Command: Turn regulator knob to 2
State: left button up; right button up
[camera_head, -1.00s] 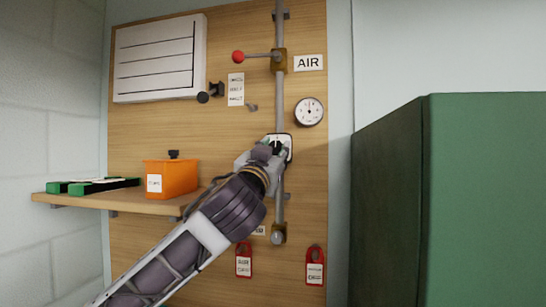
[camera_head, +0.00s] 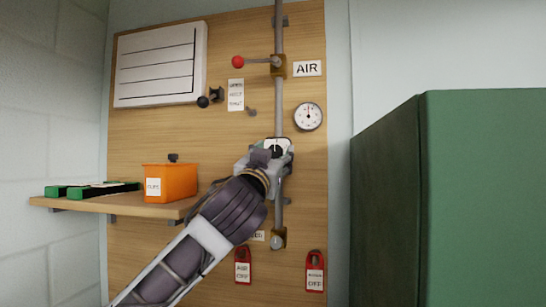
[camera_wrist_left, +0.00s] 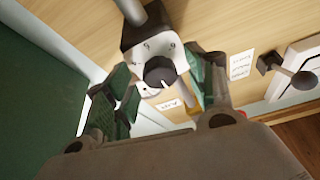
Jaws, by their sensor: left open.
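The regulator is a pale dial plate (camera_wrist_left: 174,52) with a round black knob (camera_wrist_left: 160,72) that carries a white pointer line. In the left wrist view the pointer slants toward the lower right; the plate's numbers are too small to read. In the head view the regulator (camera_head: 285,143) sits on the vertical pipe and is partly hidden by my left gripper (camera_head: 272,152). My left gripper is open, with its green-padded fingers (camera_wrist_left: 162,82) on either side of the knob. I cannot tell whether they touch it. My right gripper is not in view.
A round gauge (camera_head: 308,115) is right of the pipe, with a red-tipped lever (camera_head: 238,62) above. An orange box (camera_head: 170,182) stands on a wooden shelf (camera_head: 120,204). Red tags (camera_head: 243,267) hang below. A large green cabinet (camera_head: 480,200) stands at the right.

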pick_arm(q)
jog(key=shift+s+f, duration=0.1)
jog(key=shift+s, duration=0.05)
jog(key=v, duration=1.1)
jog(key=shift+s+a+f, duration=0.15)
jog(key=shift+s+a, duration=0.05)
jog(key=shift+s, duration=0.1)
dwell(0.7)
